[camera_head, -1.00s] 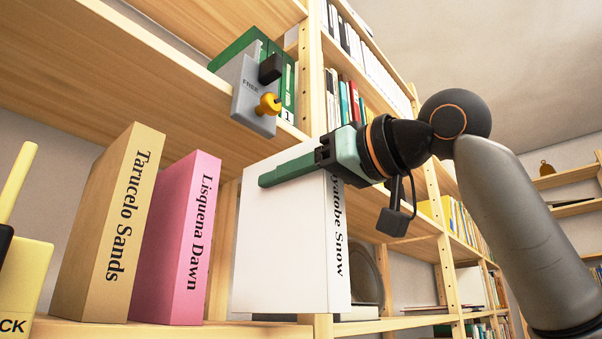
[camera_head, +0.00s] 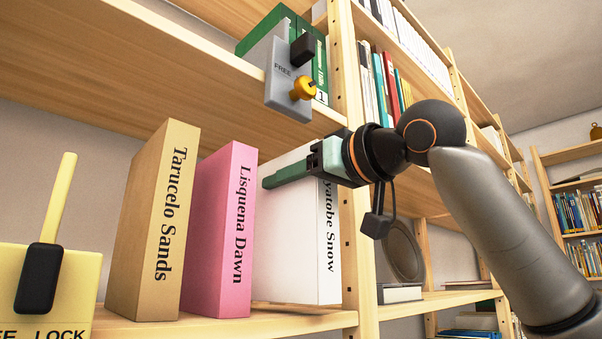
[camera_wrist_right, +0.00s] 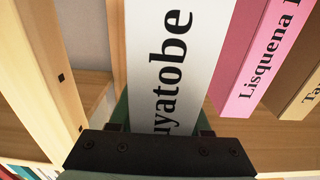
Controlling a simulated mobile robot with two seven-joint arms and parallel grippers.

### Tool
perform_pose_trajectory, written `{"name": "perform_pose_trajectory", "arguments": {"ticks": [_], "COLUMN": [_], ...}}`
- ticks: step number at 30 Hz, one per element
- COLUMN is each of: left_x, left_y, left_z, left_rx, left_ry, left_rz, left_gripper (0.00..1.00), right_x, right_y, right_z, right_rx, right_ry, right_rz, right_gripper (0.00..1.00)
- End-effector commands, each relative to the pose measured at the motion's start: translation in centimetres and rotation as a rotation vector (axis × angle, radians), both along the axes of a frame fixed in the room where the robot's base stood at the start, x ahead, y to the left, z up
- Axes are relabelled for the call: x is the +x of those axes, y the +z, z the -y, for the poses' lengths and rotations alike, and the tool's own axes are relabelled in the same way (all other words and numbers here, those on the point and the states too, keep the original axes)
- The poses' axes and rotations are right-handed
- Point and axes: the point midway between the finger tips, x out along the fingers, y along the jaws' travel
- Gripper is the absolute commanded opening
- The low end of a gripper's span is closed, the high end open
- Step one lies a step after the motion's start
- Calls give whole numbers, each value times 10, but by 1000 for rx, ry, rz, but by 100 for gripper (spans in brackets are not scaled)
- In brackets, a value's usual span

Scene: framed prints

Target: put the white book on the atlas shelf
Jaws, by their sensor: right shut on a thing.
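The white book (camera_head: 292,235), with "…yatobe Snow" on its spine, stands upright at the right end of the lower shelf (camera_head: 230,327), beside the pink book. My right gripper (camera_head: 290,176) is shut on the upper part of the white book, one finger across its left face. In the right wrist view the white book's spine (camera_wrist_right: 172,65) rises from between the jaws of my right gripper (camera_wrist_right: 160,125). Whether the book's base touches the shelf is hard to tell. My left gripper is not in view.
The pink "Lisquena Dawn" book (camera_head: 222,230) and tan "Tarucelo Sands" book (camera_head: 155,220) stand to the left. A shelf upright (camera_head: 357,240) is close on the right. A grey FREE plate with yellow knob (camera_head: 285,85) hangs above; a yellow LOCK box (camera_head: 60,280) is at lower left.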

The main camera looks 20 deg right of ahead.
Motion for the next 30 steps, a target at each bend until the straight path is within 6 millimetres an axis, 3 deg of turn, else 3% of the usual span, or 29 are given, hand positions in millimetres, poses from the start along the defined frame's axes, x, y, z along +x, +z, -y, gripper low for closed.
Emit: {"name": "perform_pose_trajectory", "arguments": {"ticks": [22,30], "left_x": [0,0], "left_y": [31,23], "left_z": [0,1], "left_rx": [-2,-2], "left_ry": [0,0], "left_rz": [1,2], "left_gripper": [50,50], "right_x": [50,50], "right_y": [2,-8], "right_z": [-19,-19], "right_rx": [2,2], "right_ry": [2,1], "right_rz": [5,7], "right_gripper": [0,0]}}
